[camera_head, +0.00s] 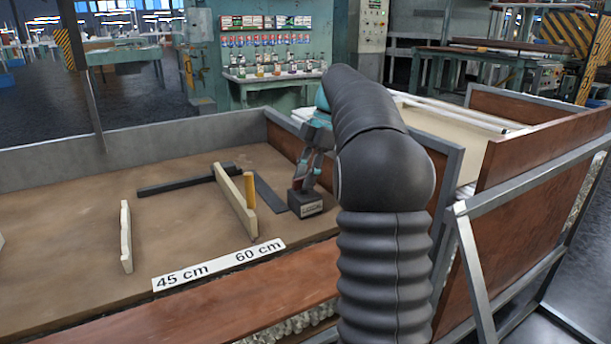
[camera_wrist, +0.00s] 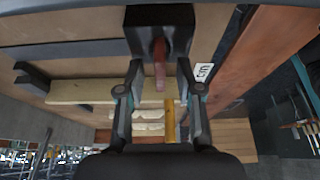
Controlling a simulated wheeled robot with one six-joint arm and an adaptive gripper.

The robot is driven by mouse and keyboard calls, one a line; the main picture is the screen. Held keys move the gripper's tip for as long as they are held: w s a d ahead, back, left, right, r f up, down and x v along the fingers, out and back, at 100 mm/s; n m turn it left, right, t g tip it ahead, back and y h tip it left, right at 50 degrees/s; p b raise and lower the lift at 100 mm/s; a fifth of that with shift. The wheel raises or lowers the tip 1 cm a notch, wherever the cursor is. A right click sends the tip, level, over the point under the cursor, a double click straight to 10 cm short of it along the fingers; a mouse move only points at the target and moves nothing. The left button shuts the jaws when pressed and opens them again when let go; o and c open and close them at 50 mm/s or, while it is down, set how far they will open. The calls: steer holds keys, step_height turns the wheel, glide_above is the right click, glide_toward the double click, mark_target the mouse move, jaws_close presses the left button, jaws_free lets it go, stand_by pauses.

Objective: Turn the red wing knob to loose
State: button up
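The red wing knob (camera_wrist: 160,62) sits on a black block (camera_wrist: 160,28) and shows upright in the wrist view. In the head view the black block (camera_head: 307,208) carries a small pale label and stands at the right end of the sandy table; the knob there is mostly hidden by my gripper. My gripper (camera_head: 309,178) hangs just above the block. In the wrist view my gripper (camera_wrist: 160,66) is open, with one fingertip on each side of the knob and a visible gap to both. I cannot tell whether the tips are level with the knob.
A cream wooden strip (camera_head: 236,200) and a yellow peg (camera_head: 249,190) stand left of the block. Dark flat bars (camera_head: 185,184) lie behind them. A white label strip (camera_head: 217,266) reads 45 cm and 60 cm. A brown side wall (camera_head: 285,142) stands close behind the gripper.

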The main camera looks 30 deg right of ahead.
steer(key=shift+d+r, duration=0.1)
steer(key=v, duration=0.7)
steer(key=shift+r, duration=0.2)
stand_by(0.4)
